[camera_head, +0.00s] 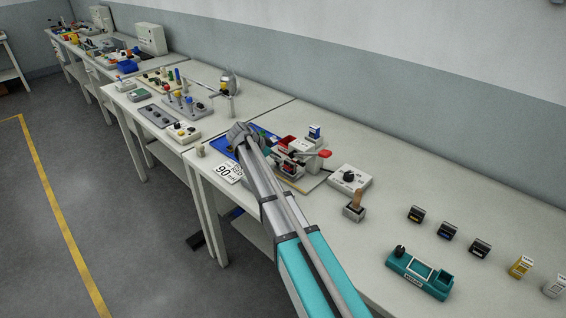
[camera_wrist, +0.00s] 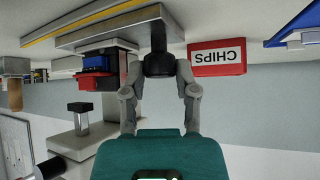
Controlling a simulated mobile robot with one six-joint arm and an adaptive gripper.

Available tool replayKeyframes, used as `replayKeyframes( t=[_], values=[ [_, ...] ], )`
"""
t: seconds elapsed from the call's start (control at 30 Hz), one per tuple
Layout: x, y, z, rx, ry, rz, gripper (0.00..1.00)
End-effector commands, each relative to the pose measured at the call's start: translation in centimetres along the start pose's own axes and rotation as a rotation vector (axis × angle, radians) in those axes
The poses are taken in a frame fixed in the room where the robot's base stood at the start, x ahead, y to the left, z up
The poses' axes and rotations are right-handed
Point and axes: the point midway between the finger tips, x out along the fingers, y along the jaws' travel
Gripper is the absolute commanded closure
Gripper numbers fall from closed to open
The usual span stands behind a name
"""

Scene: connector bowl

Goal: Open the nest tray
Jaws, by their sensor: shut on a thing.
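In the wrist view, which is upside down, my gripper (camera_wrist: 158,72) is shut on a small black knob (camera_wrist: 158,60). The knob sits at the end of a grey block (camera_wrist: 112,32), which appears to be the nest tray of the press station. A red and blue part (camera_wrist: 96,80) of the station shows beside it. My arm hides the knob and most of the tray there.
A red box marked CHIPS (camera_wrist: 218,57) stands close beside my gripper. A blue mat or tray (camera_head: 222,143) lies to the left.

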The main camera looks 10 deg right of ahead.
Motion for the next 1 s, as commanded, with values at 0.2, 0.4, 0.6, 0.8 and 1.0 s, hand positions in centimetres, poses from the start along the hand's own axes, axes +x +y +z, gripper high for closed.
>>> replayKeyframes(
  t=[0.2,0.4,0.6,0.8,1.0],
  values=[
    [-1.1,-4.3,1.2,-0.001,-0.001,-0.003,1.00],
    [-2.0,-7.1,2.1,-0.001,-0.001,-0.003,1.00],
    [-2.3,-7.8,2.4,0.000,-0.002,-0.001,1.00],
    [-2.3,-7.7,2.3,0.000,-0.002,-0.001,1.00],
    [-2.3,-7.7,2.3,0.000,-0.001,0.000,0.30]
  ],
)
